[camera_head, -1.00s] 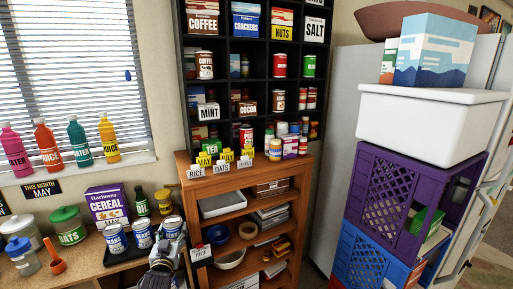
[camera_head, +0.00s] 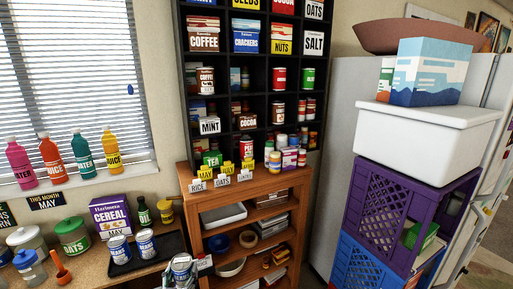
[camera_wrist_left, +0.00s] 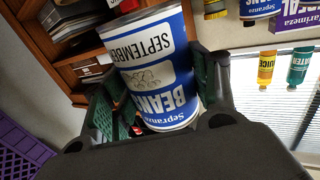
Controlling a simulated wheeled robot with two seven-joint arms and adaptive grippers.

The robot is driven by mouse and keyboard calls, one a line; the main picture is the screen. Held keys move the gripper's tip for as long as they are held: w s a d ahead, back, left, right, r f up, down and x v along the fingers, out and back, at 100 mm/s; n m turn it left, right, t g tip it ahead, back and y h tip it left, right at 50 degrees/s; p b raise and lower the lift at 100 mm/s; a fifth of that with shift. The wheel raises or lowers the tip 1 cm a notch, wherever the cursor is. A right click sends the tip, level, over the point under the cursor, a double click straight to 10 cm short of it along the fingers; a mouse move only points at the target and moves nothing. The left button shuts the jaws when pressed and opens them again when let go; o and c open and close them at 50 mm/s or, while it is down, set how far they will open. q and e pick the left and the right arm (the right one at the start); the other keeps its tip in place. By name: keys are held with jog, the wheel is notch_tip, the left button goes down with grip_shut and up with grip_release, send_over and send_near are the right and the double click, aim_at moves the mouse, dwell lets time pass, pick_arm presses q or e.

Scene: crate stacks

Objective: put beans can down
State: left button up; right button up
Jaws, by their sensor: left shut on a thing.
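My left gripper (camera_head: 181,274) is at the bottom of the head view, shut around a blue and white beans can (camera_head: 181,263). In the left wrist view the can (camera_wrist_left: 155,65) sits between the fingers and its label reads "SEPTEMBER" and "BEANS". The can is held beside the right end of a dark tray (camera_head: 158,253); its base is hidden, so I cannot tell whether it touches anything. Two similar blue and white cans, a left one (camera_head: 119,250) and a right one (camera_head: 146,244), stand upright on the tray. My right gripper is not in view.
A cereal box (camera_head: 111,215), a green bottle (camera_head: 143,212) and a yellow jar (camera_head: 165,211) stand behind the tray. A green-lidded oats jar (camera_head: 73,237) is at left. A wooden shelf unit (camera_head: 247,186) stands close on the right. The tray's right part looks bare.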

pick_arm(q)
jog(key=shift+h, duration=0.3)
jog(key=s+d+p, duration=0.1)
jog(key=s, duration=0.1)
jog(key=s+r+p, duration=0.1)
jog(key=s, duration=0.1)
jog(key=s+d+p, duration=0.1)
jog(key=s, duration=0.1)
jog(key=shift+s+d+r, duration=0.15)
jog(key=shift+s+d, duration=0.05)
jog(key=shift+d, duration=0.1)
jog(key=shift+s+d, duration=0.1)
jog(key=shift+s, duration=0.2)
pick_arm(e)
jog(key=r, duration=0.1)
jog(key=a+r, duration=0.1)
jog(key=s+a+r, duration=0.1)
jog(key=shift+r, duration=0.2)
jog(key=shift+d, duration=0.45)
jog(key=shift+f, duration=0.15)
pick_arm(q)
jog(key=shift+f+b, duration=2.1)
jog(key=shift+f, duration=0.25)
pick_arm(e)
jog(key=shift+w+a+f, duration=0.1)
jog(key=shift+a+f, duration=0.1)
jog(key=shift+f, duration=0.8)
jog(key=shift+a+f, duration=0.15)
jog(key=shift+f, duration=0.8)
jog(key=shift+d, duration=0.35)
